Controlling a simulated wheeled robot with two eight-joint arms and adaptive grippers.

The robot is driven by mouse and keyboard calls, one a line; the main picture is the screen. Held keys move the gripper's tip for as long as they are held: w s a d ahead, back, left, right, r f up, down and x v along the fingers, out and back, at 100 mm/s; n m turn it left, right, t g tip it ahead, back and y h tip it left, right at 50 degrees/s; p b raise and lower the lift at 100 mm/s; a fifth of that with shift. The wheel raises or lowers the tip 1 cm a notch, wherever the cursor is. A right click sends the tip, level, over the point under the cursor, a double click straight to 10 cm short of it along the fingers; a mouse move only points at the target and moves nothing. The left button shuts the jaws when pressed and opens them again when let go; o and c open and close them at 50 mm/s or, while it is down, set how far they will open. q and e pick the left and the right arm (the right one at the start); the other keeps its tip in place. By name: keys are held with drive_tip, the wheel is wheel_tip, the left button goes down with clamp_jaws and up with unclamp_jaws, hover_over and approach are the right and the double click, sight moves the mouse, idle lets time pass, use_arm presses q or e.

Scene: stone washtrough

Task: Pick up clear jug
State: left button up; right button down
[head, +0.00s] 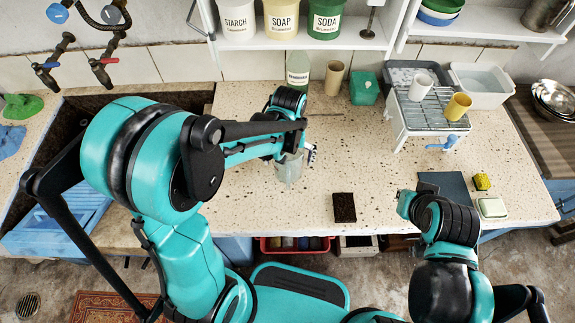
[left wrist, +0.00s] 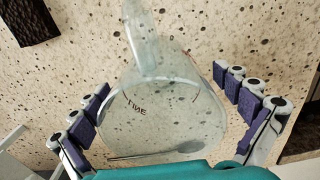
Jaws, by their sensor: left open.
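The clear jug (head: 289,170) stands on the speckled stone counter, left of the middle, partly hidden by my left gripper. In the left wrist view the see-through jug (left wrist: 165,120) has its handle towards the top and some small dark lettering. My left gripper (head: 294,155) is at the jug. In the left wrist view its open fingers (left wrist: 164,88) lie on either side of the jug, with a visible gap on the right; contact on the left is unclear. My right arm is over the counter's front right; its gripper (head: 405,203) shows too little to tell its jaws.
Behind stand a clear bottle (head: 298,70), a tan cup (head: 334,78) and a green box (head: 363,88). A dish rack (head: 432,110) with cups stands right. The counter between jug and rack is mostly clear.

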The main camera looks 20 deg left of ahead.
use_arm(q)
drive_tip(key=shift+r, duration=0.1)
drive_tip(key=c, duration=1.3)
